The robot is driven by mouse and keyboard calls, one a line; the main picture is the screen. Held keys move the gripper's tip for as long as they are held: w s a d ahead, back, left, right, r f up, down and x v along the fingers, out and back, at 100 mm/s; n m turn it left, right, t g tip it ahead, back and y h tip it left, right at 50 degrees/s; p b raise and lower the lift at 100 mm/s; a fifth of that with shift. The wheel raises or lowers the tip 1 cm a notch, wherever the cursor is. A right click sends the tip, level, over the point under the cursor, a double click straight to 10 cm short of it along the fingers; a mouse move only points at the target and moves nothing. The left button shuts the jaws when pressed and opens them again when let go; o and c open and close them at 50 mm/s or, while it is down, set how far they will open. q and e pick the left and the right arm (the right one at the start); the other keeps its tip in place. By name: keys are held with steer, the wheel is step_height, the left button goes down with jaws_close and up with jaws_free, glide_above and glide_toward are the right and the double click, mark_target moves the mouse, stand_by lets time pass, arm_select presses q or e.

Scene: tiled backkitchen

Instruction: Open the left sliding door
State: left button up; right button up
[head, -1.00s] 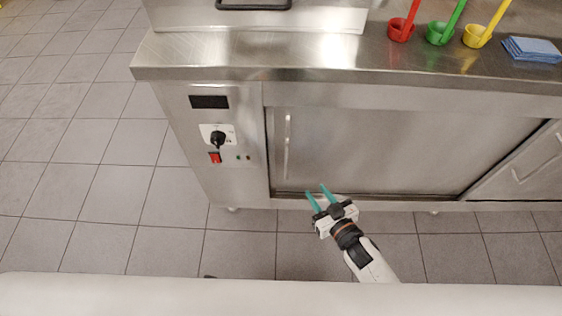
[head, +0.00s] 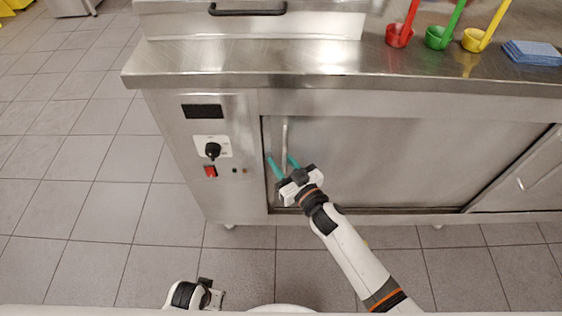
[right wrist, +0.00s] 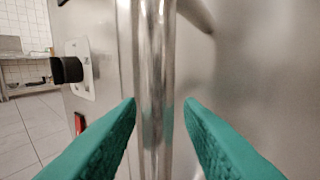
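The left sliding door (head: 390,160) is a brushed steel panel in the cabinet front, and it looks closed against the control panel side. Its vertical bar handle (head: 285,142) is near the door's left edge. My right gripper (head: 281,163) is open at the handle, with one teal finger on each side of it. In the right wrist view the handle (right wrist: 155,90) runs upright between the two spread fingers, with gaps on both sides. My left gripper (head: 210,296) shows only partly at the bottom of the head view, and its fingers cannot be made out.
A control panel with a black knob (head: 212,150) and a red switch (head: 210,171) is left of the door. The right sliding door (head: 525,180) has its own handle. Red (head: 400,36), green (head: 438,38) and yellow (head: 475,40) ladles and blue cloths (head: 533,53) are on the counter.

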steer(key=shift+w+a, duration=0.15)
steer(key=shift+w, duration=0.05)
jaws_close()
